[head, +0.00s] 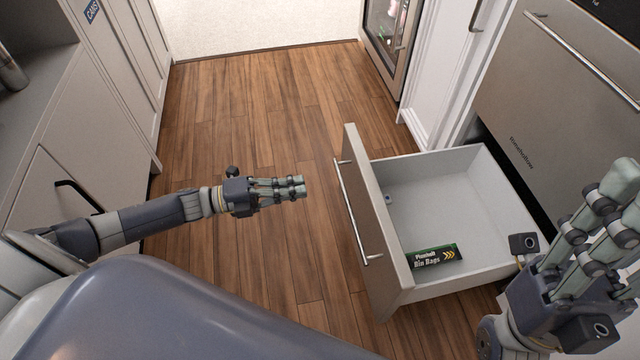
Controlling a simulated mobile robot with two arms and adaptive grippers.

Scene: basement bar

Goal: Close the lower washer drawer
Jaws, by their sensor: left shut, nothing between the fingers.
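The lower washer drawer (377,230) stands pulled out below the steel-fronted appliance (545,110) on the right. Its front panel faces left and carries a long metal bar handle (352,215). My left gripper (303,187) is shut and empty, a short way left of the handle and not touching it. My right gripper (635,185) is at the lower right, fingers pointing up, in front of the drawer's near right corner. Its fingers are partly cut off by the picture edge, so I cannot tell its opening.
A bin bags box (434,257) and a small grey item (388,199) lie in the drawer. Grey cabinets (100,120) line the left side. A glass-fronted cooler (390,35) stands at the back right. The wooden floor (260,110) between is clear.

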